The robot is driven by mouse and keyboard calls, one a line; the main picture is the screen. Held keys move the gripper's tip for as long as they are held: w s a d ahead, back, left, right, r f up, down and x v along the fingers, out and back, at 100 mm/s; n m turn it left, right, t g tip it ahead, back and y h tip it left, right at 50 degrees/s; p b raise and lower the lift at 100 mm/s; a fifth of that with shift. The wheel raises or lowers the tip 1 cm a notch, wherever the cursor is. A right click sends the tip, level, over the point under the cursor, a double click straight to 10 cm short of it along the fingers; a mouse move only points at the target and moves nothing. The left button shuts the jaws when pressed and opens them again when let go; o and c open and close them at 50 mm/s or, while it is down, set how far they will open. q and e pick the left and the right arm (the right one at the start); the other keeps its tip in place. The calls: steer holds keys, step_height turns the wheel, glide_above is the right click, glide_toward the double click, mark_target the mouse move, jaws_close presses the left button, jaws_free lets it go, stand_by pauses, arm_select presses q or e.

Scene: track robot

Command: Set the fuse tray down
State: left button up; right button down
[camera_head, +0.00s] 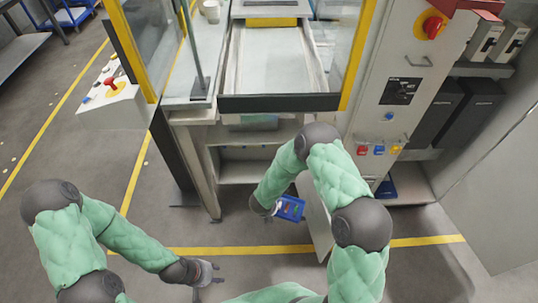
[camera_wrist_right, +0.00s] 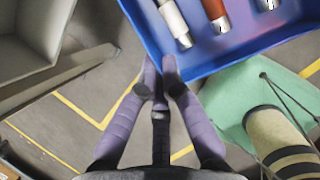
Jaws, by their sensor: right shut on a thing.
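The blue fuse tray (camera_head: 297,201) is held in the air in front of the machine. It also shows in the right wrist view (camera_wrist_right: 245,54), cut off at the top. Inside it lie a white fuse (camera_wrist_right: 174,22), a red-brown fuse (camera_wrist_right: 216,12) and part of another metal-ended one. My right gripper (camera_wrist_right: 160,68) is shut on the tray's near edge. It also shows small in the head view (camera_head: 273,209). My left gripper (camera_head: 217,273) is low at the bottom of the head view, empty, with its fingers apart, away from the tray.
A machine with yellow-edged glass panels and a pale, framed bed (camera_head: 275,62) stands ahead, with an open shelf (camera_head: 240,170) below. A control cabinet (camera_head: 400,85) is on the right. A button console (camera_head: 110,95) is on the left. Grey floor with yellow lines lies open at left.

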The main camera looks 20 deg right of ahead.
steer(key=m, duration=0.2)
steer(key=r+m+g+h, duration=0.1)
steer(key=m, duration=0.1)
steer(key=shift+s+r, duration=0.1)
steer(key=shift+s, duration=0.3)
steer(key=m, duration=0.1)
steer(key=m+g, duration=0.1)
steer(key=m, duration=0.1)
steer(key=shift+s+d+r+h, duration=0.15)
steer(key=shift+s+r+h, duration=0.15)
steer(key=shift+r+h, duration=0.1)
steer(key=s+r+m+g+y, duration=0.2)
steer(key=m+g, duration=0.1)
steer(key=m, duration=0.7)
steer(key=s+d+r+m+g+y, duration=0.1)
steer(key=s+r+m+g+y, duration=0.1)
steer(key=m, duration=0.9)
steer(key=shift+s+r+m+g, duration=0.35)
steer(key=shift+r+g, duration=0.1)
steer(key=shift+g, duration=0.15)
